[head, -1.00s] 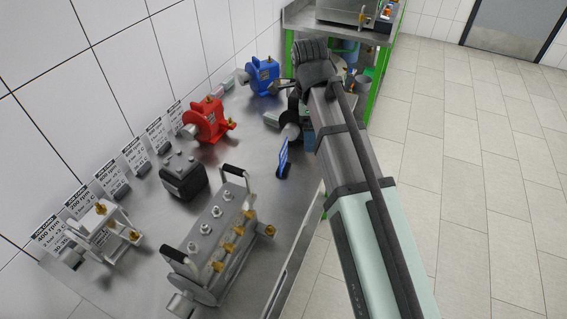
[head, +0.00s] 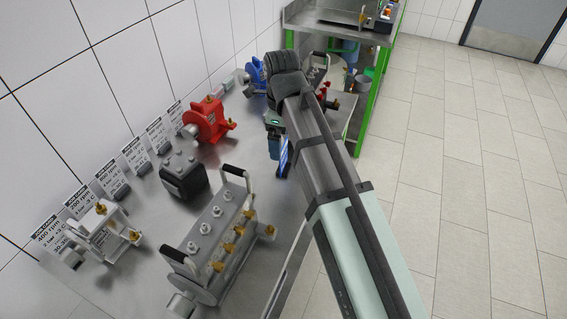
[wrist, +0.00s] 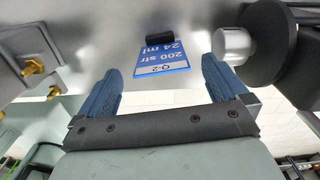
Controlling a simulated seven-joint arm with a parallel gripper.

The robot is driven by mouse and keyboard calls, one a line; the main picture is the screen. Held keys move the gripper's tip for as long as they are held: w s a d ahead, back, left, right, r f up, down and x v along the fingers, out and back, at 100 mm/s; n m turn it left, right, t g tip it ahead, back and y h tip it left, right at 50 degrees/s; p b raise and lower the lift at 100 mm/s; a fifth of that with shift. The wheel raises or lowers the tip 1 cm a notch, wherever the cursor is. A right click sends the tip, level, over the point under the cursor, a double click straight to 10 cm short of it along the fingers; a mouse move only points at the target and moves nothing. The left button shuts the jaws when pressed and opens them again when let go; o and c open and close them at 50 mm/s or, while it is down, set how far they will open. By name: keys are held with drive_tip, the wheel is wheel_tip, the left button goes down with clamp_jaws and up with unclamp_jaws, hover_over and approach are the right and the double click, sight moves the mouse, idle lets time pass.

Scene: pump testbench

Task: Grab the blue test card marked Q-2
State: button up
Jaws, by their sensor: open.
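The blue-edged test card marked Q-2 (wrist: 163,60) appears upside down in the wrist view, with "200 str" and "24 ml" on it. It stands in a small black holder (wrist: 160,41) on the steel bench. My gripper (wrist: 161,68) is open, with one blue finger on each side of the card in that picture. I cannot tell how far the card is from the fingers in depth. In the head view the card (head: 284,158) shows as a thin blue strip beside my gripper, partly hidden by my arm.
A round dark part with a silver shaft (wrist: 233,45) is close to the right finger. A grey pump block with brass fittings (head: 215,240), a black box (head: 183,178), a red pump (head: 207,121) and a blue pump (head: 258,75) stand on the bench. White job cards (head: 135,155) line the wall.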

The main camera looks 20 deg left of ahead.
sight(284, 145)
drive_tip(key=shift+d+f, duration=0.15)
drive_tip(key=shift+f, duration=0.95)
drive_tip(key=shift+d+f, duration=0.15)
drive_tip(key=shift+f, duration=1.65)
drive_tip(key=shift+c, duration=0.2)
drive_tip(key=c, duration=1)
drive_tip(key=shift+r, duration=0.1)
